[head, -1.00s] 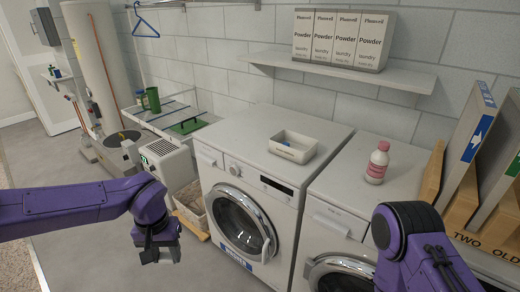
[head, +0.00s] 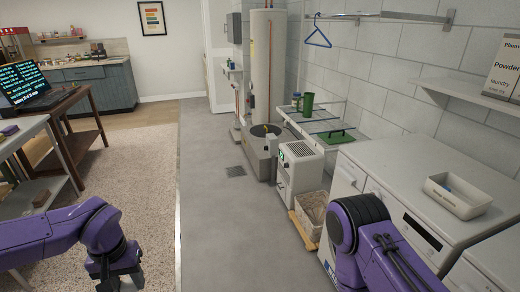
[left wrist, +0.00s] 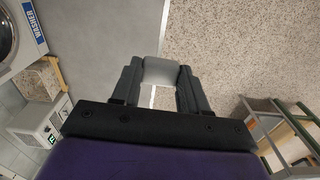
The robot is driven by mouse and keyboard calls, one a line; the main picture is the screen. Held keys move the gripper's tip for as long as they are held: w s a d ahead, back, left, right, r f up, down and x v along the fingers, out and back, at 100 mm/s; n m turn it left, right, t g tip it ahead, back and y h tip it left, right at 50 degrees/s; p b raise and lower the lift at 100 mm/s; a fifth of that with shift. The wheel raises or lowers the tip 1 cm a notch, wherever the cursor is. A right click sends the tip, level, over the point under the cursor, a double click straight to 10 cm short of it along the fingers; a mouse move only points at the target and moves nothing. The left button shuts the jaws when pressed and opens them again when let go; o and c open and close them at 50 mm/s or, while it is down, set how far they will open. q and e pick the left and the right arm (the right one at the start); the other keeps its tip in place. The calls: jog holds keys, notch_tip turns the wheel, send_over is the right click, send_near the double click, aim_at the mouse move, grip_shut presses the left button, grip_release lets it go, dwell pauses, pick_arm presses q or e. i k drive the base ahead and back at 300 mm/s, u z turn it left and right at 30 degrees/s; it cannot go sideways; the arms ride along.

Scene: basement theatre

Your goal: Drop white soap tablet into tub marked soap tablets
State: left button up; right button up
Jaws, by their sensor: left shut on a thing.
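My left gripper (head: 122,278) hangs at the bottom left of the head view, over the carpet. In the left wrist view its fingers (left wrist: 162,84) are shut on a pale block, the white soap tablet (left wrist: 160,72), with bare floor beyond it. In the head view the tablet is not clear. No tub with a readable soap tablets mark shows. A low white open tub (head: 446,203) with something blue inside stands on the washing machine at the right. My right arm crosses the lower right, with its gripper out of view.
A wooden table with a laptop (head: 30,85) and a grey table (head: 22,135) stand at the left. A grey floor strip and beige carpet (head: 135,165) lie open in the middle. A heater tank (head: 267,65) and a white cabinet unit (head: 300,165) stand beyond the washer.

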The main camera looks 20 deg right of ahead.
aim_at(463, 213)
jog(key=i, duration=2.15)
jog(key=z, duration=3.1)
